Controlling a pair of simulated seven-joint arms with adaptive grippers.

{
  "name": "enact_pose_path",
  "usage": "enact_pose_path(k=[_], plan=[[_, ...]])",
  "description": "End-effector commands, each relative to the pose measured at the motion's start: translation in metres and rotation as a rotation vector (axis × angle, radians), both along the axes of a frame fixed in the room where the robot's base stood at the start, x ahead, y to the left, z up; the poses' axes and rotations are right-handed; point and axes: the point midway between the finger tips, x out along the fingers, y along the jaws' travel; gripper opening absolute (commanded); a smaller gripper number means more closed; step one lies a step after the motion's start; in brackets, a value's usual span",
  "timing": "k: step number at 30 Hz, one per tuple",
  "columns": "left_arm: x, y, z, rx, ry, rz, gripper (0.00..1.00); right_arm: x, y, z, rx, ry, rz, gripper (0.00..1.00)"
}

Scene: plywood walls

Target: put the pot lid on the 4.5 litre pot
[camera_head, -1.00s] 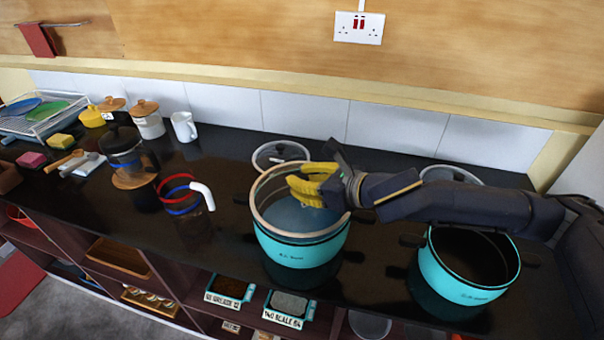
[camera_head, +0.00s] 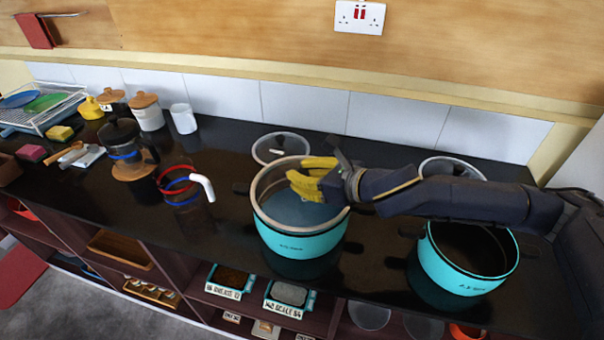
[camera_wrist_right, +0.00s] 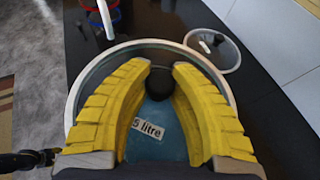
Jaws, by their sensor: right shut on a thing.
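My right gripper (camera_head: 303,178) reaches in from the right, its yellow fingers shut on the dark knob (camera_wrist_right: 158,86) of a glass pot lid (camera_head: 300,212) with a pale rim. The lid lies level over the left teal pot (camera_head: 302,243), its rim lined up with the pot's rim. I cannot tell whether they touch all round.
Two more glass lids lie at the back, one behind the left pot (camera_head: 281,146) and one behind the right (camera_head: 452,168). A white-handled jug (camera_head: 203,187) and a cafetière (camera_head: 125,150) stand left. Open shelves lie below the counter's front edge.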

Motion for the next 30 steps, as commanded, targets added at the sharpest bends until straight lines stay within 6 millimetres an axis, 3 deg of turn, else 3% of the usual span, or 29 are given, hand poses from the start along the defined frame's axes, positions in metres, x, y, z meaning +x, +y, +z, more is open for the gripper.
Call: enact_pose_path(k=[30], plan=[[0.000,0.000,0.000,0.000,0.000,0.000,0.34,0.000,0.000,-0.012,0.002,-0.001,0.000,0.00]])
